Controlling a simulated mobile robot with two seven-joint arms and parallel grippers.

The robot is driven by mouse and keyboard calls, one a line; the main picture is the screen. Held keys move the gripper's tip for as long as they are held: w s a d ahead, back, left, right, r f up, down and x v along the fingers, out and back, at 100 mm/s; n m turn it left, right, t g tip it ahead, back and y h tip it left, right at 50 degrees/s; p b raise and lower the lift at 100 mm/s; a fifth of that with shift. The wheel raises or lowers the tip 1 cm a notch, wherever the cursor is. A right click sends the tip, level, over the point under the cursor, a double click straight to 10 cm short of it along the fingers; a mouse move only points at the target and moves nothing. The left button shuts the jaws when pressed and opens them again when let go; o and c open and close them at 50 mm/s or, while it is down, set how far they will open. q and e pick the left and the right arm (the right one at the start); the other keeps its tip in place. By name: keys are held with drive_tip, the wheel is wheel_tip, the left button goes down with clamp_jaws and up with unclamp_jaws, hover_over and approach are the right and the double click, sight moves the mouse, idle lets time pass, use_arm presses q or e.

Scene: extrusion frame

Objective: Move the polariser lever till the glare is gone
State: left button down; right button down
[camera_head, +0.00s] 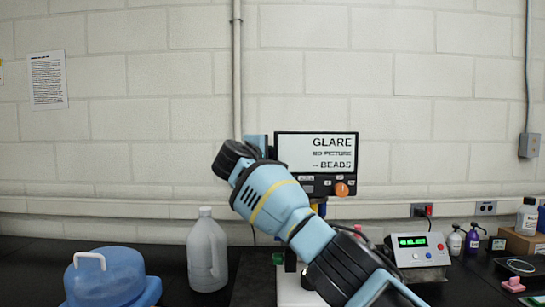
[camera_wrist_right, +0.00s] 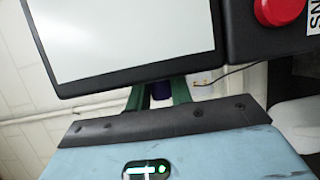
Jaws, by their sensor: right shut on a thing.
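The screen (camera_head: 315,152) stands upright at the back of the bench and reads GLARE, NO PICTURE and BEADS. Its frame carries a strip of small buttons and an orange-red knob (camera_head: 341,189). My right arm crosses in front of the bench, and its hand is left of the screen, fingers hidden there. In the right wrist view the green fingers of my right gripper (camera_wrist_right: 160,95) are shut on a small dark blue piece, the polariser lever (camera_wrist_right: 160,89), mostly hidden. The screen there looks blank and pale (camera_wrist_right: 135,35). My left gripper is not in view.
A white jug (camera_head: 207,255) and a blue water container (camera_head: 105,280) stand at left. A box with a green readout (camera_head: 419,248) and several small bottles stand at right. My arm hides much of the equipment under the screen.

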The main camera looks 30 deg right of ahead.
drive_tip(key=shift+w+r+g+y, duration=0.15)
drive_tip(key=shift+r+g+y, duration=0.25)
drive_tip(key=shift+r+y, duration=0.15)
drive_tip(key=shift+d, duration=0.1)
drive_tip(key=c, duration=1.3)
unclamp_jaws()
drive_tip(key=shift+o, duration=0.2)
drive_tip(key=v, duration=0.8)
drive_tip(key=shift+f, duration=0.1)
